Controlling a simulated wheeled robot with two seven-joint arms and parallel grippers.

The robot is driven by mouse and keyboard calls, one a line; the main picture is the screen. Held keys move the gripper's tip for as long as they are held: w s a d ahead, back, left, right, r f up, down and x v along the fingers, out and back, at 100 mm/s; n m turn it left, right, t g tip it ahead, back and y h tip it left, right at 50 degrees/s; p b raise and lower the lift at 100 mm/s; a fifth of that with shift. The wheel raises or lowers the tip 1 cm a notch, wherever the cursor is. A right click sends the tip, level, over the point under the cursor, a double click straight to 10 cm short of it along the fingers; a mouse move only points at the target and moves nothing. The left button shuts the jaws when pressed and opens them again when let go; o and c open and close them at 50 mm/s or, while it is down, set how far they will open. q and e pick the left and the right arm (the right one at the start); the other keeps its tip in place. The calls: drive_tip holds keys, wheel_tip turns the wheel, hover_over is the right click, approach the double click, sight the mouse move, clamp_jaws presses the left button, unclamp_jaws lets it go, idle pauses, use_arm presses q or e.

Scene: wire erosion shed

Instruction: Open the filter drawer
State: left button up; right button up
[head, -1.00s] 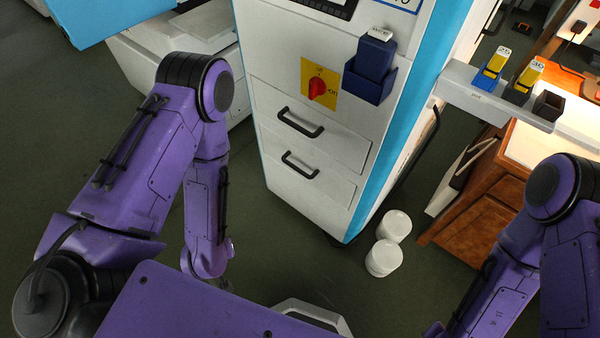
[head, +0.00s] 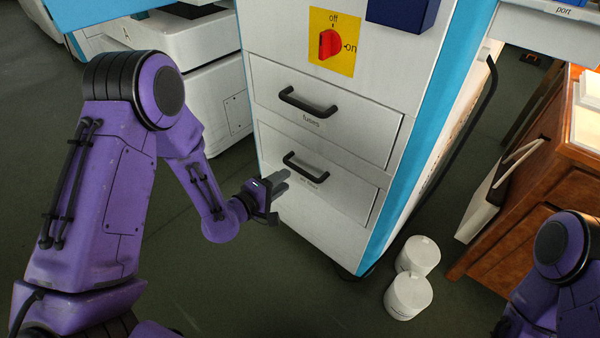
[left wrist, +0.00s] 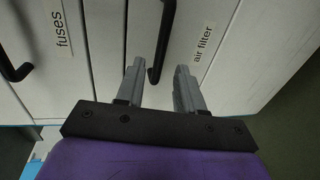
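The filter drawer (head: 335,193) is the lower drawer of the white cabinet. It is closed flush, with a black bar handle (head: 304,172). The left wrist view shows its "air filter" label (left wrist: 203,45) and its handle (left wrist: 163,40). My left gripper (head: 284,180) is just below and in front of the handle's left end. In the left wrist view, my left gripper (left wrist: 158,80) is open, and the handle's near end appears between its two grey fingers. I cannot tell whether either finger touches it. My right gripper is out of view.
The closed "fuses" drawer (head: 330,118) with its own handle (head: 308,102) is directly above. A red rotary switch (head: 330,44) is higher up. Two white canisters (head: 409,294) stand on the floor right of the cabinet, near a wooden cabinet (head: 535,195).

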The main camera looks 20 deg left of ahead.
sight(298, 171)
use_arm(q)
drive_tip(key=b+x, duration=0.1)
drive_tip(key=x, duration=0.7)
drive_tip(key=shift+w, duration=0.15)
clamp_jaws()
